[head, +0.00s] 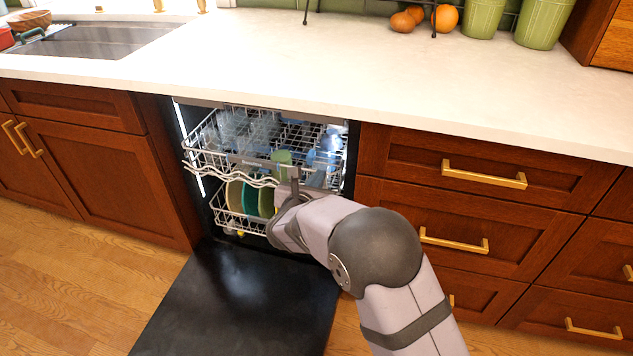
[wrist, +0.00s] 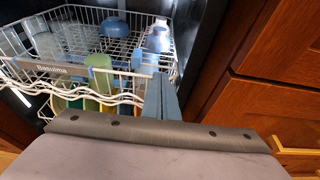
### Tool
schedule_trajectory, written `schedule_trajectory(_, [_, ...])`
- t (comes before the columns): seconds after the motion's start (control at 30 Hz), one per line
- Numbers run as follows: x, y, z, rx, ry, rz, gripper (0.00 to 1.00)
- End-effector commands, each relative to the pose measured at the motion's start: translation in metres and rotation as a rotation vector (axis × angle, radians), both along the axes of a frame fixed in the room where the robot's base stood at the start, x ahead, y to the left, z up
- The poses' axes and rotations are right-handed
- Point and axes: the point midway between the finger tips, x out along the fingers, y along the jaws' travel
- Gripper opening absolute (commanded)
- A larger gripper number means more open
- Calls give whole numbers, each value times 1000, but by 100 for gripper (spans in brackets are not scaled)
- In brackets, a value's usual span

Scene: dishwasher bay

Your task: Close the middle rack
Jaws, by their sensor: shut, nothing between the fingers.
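The middle rack (head: 212,163) is a white wire basket with a wavy front rail, sticking part way out of the open dishwasher. It carries glasses, a green cup (head: 282,160) and blue items. In the wrist view the rack (wrist: 22,74) shows its grey label strip (wrist: 66,70). My gripper (head: 294,187) is at the right part of the rack's front. In the wrist view my gripper's (wrist: 162,96) fingers are together and empty, upright against or just before the front rail. Whether they touch it, I cannot tell. My arm hides the rack's lower right front in the head view.
The lower rack (head: 225,215) with several plates sits below. The dishwasher door (head: 235,305) lies open in front. Drawers with gold handles (head: 484,174) stand close on the right. The white countertop (head: 300,60) overhangs the bay.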

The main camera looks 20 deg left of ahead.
Motion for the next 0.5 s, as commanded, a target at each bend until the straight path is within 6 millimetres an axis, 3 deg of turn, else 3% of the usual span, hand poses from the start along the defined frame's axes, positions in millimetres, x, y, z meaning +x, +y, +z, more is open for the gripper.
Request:
schedule_trajectory(0.23, [36, -1, -12, 0, 0, -2, 0])
schedule_trajectory(0.5, [56, 0, -18, 0, 1, 0, 0])
